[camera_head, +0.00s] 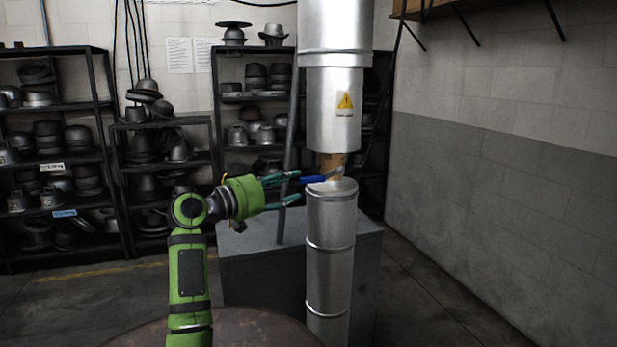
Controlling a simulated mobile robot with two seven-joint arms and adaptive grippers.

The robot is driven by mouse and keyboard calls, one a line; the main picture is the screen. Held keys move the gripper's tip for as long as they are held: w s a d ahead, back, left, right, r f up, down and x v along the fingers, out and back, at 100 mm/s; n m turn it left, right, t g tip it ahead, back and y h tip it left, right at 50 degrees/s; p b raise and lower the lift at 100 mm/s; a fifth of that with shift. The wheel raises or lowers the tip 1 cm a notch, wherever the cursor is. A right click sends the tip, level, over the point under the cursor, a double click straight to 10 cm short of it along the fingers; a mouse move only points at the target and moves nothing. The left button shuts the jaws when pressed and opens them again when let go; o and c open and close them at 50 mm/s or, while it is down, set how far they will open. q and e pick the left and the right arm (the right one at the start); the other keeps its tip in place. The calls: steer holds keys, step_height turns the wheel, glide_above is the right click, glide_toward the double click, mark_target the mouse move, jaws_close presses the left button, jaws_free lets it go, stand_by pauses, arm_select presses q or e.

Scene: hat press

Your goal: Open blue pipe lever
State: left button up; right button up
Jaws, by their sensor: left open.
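The blue pipe lever (314,179) is a short blue handle on the silver pipe, in the gap between its upper and lower sections, and it points left. My left gripper (292,188) reaches in from the left at the height of the lever. Its dark green fingers are open and apart, with the lever's end close to the upper fingertip; I cannot tell whether they touch. The valve part by the lever (332,165) looks brownish. The lower pipe section (330,245) is upright below the lever. My right gripper is not in view.
The upper pipe section (335,90) carries a yellow warning label. A grey cabinet (262,262) stands behind the lower pipe. Dark shelves (60,165) with hat moulds line the back wall. A round brown surface (255,328) is at the bottom front. The floor at right is clear.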

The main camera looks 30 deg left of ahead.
mark_target(303, 181)
arm_select(q)
steer(key=p+x, duration=0.1)
steer(key=x, duration=0.3)
steer(key=shift+d+r, duration=0.1)
steer(key=shift+r, duration=0.05)
steer(key=shift+w+d+p, duration=0.1)
steer(key=shift+w+p, duration=0.2)
steer(key=shift+p, duration=0.05)
steer(key=shift+w+f, duration=0.25)
steer(key=shift+w, duration=0.05)
jaws_close()
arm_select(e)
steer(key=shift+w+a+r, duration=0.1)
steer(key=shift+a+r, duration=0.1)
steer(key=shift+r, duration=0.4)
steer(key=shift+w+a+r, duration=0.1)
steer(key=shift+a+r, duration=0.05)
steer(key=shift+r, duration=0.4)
